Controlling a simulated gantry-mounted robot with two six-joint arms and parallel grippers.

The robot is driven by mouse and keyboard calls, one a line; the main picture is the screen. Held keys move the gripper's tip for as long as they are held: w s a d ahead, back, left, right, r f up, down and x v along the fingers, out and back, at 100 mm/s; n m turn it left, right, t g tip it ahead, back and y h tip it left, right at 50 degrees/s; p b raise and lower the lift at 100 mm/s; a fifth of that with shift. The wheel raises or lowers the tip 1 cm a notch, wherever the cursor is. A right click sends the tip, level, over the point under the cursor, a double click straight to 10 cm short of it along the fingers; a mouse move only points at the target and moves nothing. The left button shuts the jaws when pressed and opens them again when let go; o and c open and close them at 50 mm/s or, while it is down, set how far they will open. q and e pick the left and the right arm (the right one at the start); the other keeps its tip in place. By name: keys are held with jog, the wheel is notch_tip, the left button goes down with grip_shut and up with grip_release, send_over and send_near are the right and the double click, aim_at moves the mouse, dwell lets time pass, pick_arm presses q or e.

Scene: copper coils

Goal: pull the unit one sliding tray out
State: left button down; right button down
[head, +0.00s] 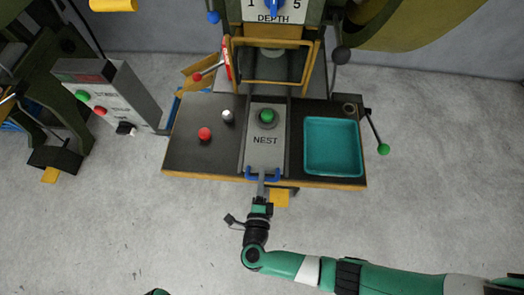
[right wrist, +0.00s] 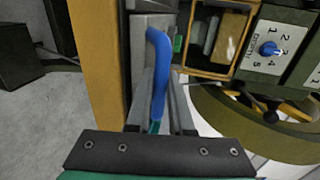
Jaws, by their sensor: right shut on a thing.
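The sliding tray (head: 263,155) of unit one is a grey plate marked NEST, lying between two dark rails in the middle of the black bench. Its front end is about level with the bench's front edge. A round green-topped piece (head: 267,116) sits on it. A blue bar handle (head: 249,174) is at its front end, and also fills the middle of the right wrist view (right wrist: 157,70). My right gripper (head: 262,184) is at the handle from the front, its fingers shut on the bar. My left gripper is not in view.
The bench (head: 205,165) has a yellow front edge. A teal bin (head: 332,147) is on its right, a red button (head: 205,133) on its left. The press frame (head: 272,62) stands behind the tray. A green-knobbed lever (head: 383,148) sticks out at right. The floor in front is clear.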

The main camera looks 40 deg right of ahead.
jog(key=shift+a, duration=0.1)
dwell(0.3)
jog(key=c, duration=0.8)
grip_release()
jog(key=p+v, duration=0.2)
jog(key=v, duration=0.9)
jog(key=shift+s+a, duration=0.2)
jog(key=shift+s, duration=0.1)
jog(key=shift+d, duration=0.1)
